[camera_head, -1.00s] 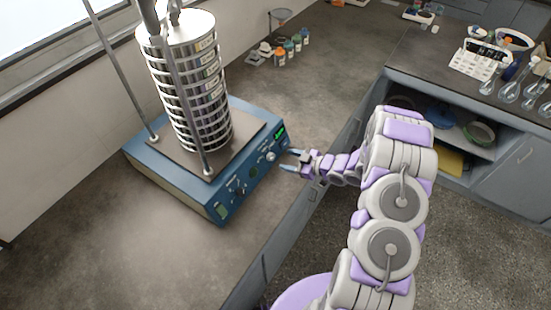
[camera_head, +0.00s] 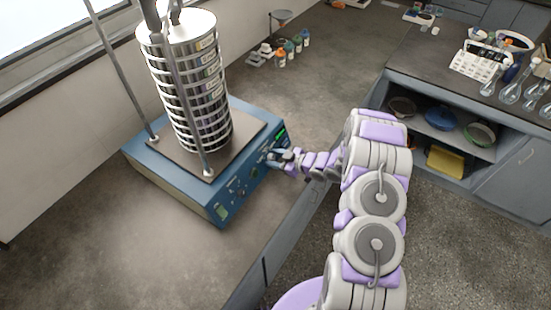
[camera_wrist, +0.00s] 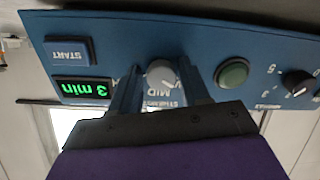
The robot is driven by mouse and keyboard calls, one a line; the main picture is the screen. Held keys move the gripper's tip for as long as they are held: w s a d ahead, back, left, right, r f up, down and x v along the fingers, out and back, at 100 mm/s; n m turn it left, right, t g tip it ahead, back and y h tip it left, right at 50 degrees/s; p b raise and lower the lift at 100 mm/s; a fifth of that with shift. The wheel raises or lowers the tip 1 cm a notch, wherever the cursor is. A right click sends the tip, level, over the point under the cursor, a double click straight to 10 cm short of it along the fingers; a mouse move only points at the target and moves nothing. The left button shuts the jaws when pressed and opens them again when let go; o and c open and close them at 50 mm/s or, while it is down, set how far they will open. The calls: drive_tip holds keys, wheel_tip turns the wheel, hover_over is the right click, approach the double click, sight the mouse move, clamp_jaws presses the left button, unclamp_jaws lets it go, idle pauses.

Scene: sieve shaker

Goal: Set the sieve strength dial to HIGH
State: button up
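The blue sieve shaker base (camera_head: 170,182) stands on the bench and carries a stack of round metal sieves (camera_head: 190,80). In the wrist view its panel appears upside down. The pale grey strength dial (camera_wrist: 161,74) sits above the upside-down letters MID, with an H partly visible to the left. The dial's exact pointer direction is hard to read. My gripper (camera_head: 273,157) is at the right end of the panel. In the wrist view its fingers (camera_wrist: 159,68) are open, one on each side of the dial, with small gaps visible.
The wrist view shows a START button (camera_wrist: 69,51), a green display (camera_wrist: 84,89) reading 3 min, a green round button (camera_wrist: 231,72) and a black knob (camera_wrist: 298,83). Small bottles (camera_head: 290,47) stand farther back on the bench.

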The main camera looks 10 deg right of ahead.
drive_tip(key=c, duration=0.8)
drive_tip(key=shift+o, duration=0.2)
